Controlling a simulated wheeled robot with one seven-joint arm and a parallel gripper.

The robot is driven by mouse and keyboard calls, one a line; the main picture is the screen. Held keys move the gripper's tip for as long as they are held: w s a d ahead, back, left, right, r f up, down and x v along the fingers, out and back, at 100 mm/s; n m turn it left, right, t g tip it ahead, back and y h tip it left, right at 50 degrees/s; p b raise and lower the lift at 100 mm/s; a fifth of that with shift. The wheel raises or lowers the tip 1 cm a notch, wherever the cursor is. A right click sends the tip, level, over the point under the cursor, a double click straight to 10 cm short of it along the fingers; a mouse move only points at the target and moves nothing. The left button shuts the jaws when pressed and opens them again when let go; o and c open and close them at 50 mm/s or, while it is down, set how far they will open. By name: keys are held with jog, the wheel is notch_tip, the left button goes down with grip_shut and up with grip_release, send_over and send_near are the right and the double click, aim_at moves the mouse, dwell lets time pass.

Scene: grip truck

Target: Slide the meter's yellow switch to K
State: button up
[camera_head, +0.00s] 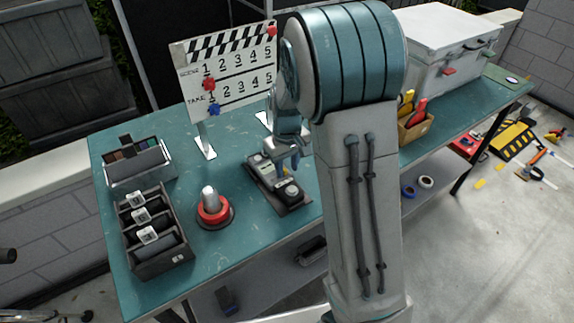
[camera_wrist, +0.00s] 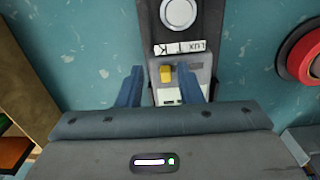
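The meter (camera_head: 291,204) is a dark device lying on the teal table, below my gripper (camera_head: 288,155). In the wrist view the meter (camera_wrist: 196,20) has a round white dial, and a white label strip (camera_wrist: 180,47) reading K at the left and Lux at the right, upside down. The yellow switch (camera_wrist: 166,73) sits at the left end of its dark slot, on the K side. My gripper (camera_wrist: 160,80) is open, its blue fingers apart on either side of the switch. Whether a finger touches the switch or meter I cannot tell.
A red-based button (camera_head: 213,207) and an open box with dark rolls (camera_head: 160,262) stand left of the meter. A clapperboard (camera_head: 225,68) stands behind. A white case (camera_head: 435,50) is at the right. Some bare table (camera_head: 230,165) lies around the meter.

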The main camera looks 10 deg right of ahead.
aim_at(287, 170)
jog(key=shift+a+r, duration=0.1)
jog(key=shift+a, duration=0.05)
notch_tip(287, 170, up, 14)
dwell(0.4)
jog(key=shift+s, duration=0.1)
jog(key=s+d+f+m+t, duration=0.1)
jog(key=s+f+m+t, duration=0.1)
jog(key=s, duration=1.8)
jog(key=shift+s+d+m+t, duration=0.4)
jog(key=shift+m+t, duration=0.1)
jog(key=shift+m, duration=0.4)
